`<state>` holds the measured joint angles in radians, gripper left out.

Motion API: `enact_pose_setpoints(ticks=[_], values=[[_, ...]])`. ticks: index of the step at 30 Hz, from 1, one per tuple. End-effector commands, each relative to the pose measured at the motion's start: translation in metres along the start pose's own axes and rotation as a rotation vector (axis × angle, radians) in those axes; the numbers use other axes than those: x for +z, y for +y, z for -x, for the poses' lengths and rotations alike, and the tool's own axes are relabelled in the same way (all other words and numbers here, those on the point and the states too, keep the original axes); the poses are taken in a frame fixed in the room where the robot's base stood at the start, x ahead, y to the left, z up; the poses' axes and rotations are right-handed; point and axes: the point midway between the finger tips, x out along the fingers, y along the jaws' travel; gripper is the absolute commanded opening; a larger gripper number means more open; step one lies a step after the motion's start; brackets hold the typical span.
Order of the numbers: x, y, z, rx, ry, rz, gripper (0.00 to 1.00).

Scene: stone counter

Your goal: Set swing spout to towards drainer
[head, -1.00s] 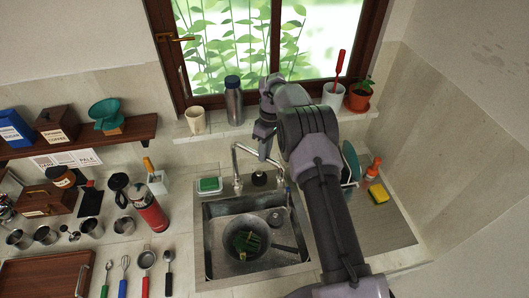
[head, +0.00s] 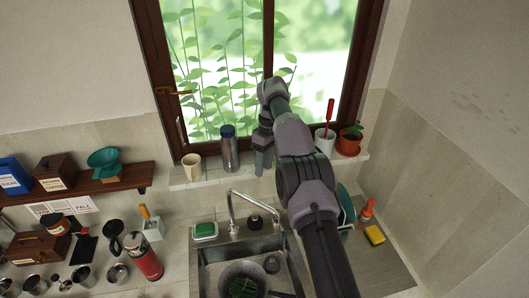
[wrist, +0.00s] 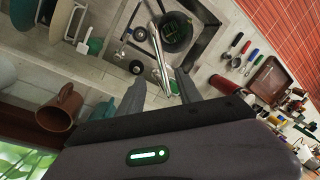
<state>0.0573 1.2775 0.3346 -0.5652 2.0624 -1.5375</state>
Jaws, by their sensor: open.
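The chrome swing spout (head: 247,197) rises behind the sink and arches right, over the basin. In the wrist view the spout (wrist: 158,58) shows as a slim bar beyond and between my fingers. My gripper (head: 262,172) points down above and behind the spout, near the window sill. In the wrist view my gripper (wrist: 160,88) is open, with nothing held. The drainer with plates stands right of the sink, largely hidden by my arm in the head view; a plate (head: 346,203) shows beside the arm. Plates (wrist: 60,20) also show at upper left in the wrist view.
A steel bottle (head: 229,150) and a beige cup (head: 191,167) stand on the sill left of my gripper. A white pot (head: 324,141) and a plant pot (head: 349,140) stand right. A pan (head: 243,278) lies in the sink (head: 213,253).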

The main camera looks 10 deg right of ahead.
Motion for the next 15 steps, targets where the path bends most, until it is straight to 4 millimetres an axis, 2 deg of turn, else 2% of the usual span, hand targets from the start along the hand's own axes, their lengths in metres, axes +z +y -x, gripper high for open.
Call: enact_pose_setpoints(ticks=[1,3,15], values=[[0.000,-0.002,0.018,0.000,-0.001,0.000,0.41],[0.000,-0.002,0.024,-0.001,-0.001,0.000,0.41],[0.000,0.000,0.027,-0.001,0.000,0.000,0.41]])
